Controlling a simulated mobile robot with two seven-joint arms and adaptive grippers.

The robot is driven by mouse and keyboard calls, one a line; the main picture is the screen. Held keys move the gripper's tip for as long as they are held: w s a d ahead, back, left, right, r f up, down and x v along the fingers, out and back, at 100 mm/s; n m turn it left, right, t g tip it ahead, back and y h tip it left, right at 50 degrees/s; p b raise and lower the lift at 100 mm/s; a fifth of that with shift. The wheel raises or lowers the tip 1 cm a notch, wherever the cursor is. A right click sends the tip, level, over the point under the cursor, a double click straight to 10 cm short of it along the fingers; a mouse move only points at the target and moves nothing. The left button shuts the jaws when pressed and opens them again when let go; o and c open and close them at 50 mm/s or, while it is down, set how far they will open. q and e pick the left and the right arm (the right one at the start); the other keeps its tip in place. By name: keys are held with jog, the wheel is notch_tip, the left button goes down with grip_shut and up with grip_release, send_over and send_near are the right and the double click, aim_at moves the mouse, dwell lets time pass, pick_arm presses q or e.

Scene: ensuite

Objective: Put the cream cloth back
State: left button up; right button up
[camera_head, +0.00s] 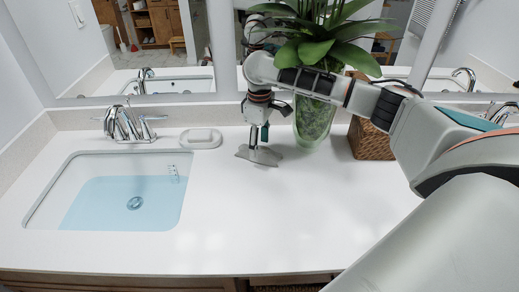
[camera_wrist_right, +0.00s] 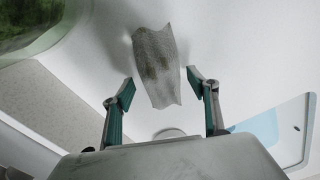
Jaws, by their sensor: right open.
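The cream cloth (camera_head: 248,153) looks greyish in this light and lies on the white counter (camera_head: 290,215), in front of the glass vase. In the right wrist view the cloth (camera_wrist_right: 155,65) is a narrow rumpled piece with darker patches. My right gripper (camera_head: 259,143) points down just over the cloth and hides part of it. The right wrist view shows its two fingers (camera_wrist_right: 160,88) apart, with the cloth seen beyond and between them. Nothing is held between the fingers. My left gripper is out of view.
A glass vase (camera_head: 314,123) with a leafy plant and a woven basket (camera_head: 370,143) stand close to my right arm. A soap dish (camera_head: 201,138), a faucet (camera_head: 128,122) and a water-filled sink (camera_head: 134,203) are to the left. Mirrors line the back. The front counter is clear.

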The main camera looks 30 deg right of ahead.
aim_at(260, 149)
notch_tip(260, 149, up, 5)
jog(key=shift+f+p, duration=0.15)
jog(key=shift+p, duration=0.25)
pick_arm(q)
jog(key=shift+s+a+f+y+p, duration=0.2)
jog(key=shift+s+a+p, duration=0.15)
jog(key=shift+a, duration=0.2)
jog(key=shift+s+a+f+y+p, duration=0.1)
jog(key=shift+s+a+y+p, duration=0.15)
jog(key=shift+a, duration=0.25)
pick_arm(e)
notch_tip(260, 149, up, 6)
jog(key=shift+f, duration=0.2)
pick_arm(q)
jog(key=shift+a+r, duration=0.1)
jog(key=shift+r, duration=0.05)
